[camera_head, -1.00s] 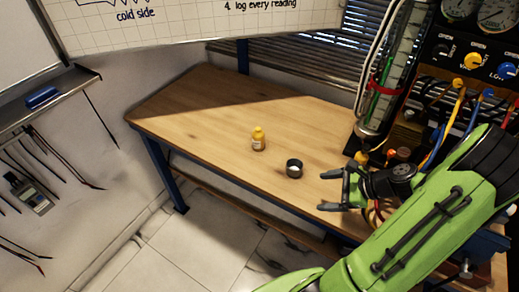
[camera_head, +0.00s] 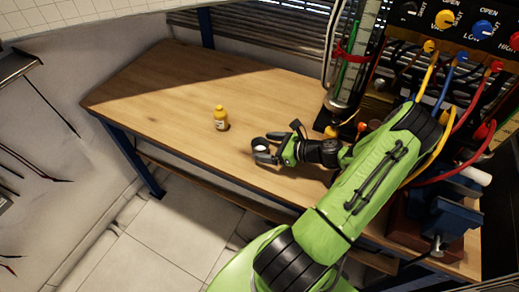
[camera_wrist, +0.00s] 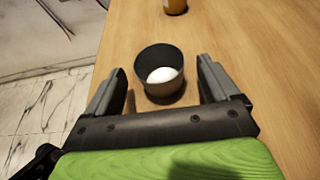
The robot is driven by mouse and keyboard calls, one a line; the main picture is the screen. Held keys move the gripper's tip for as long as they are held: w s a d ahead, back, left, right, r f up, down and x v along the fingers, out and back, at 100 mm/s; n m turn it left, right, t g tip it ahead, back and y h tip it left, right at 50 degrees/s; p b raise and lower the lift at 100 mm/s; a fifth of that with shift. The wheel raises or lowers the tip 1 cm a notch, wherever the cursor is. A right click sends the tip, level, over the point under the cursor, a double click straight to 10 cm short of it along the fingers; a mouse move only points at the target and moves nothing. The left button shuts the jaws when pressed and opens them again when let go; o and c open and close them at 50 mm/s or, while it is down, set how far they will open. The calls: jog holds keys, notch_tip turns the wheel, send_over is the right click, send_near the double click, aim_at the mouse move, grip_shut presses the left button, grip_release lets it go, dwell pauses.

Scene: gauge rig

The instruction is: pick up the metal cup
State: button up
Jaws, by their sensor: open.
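The metal cup (camera_wrist: 158,72) stands upright on the wooden table, dark outside, with a white rounded patch visible inside it. In the head view the cup (camera_head: 260,147) is partly hidden by my gripper (camera_head: 268,150). In the wrist view my gripper (camera_wrist: 160,92) is open, with one finger to the left and one to the right of the cup. The cup sits between or just beyond the fingertips, with a gap on both sides. Nothing is held.
The table (camera_head: 150,100) is bare to the left. A gauge panel with colored hoses (camera_head: 440,80) and a blue vise (camera_head: 445,222) are at the right.

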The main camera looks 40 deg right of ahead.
aim_at(253, 144)
jog(key=b+x, duration=0.1)
jog(key=x, duration=0.4)
jog(key=shift+s, duration=0.1)
jog(key=c, duration=1.1)
jog(key=shift+o, duration=0.2)
jog(key=shift+r, duration=0.15)
notch_tip(253, 144, up, 10)
jog(key=p, duration=0.3)
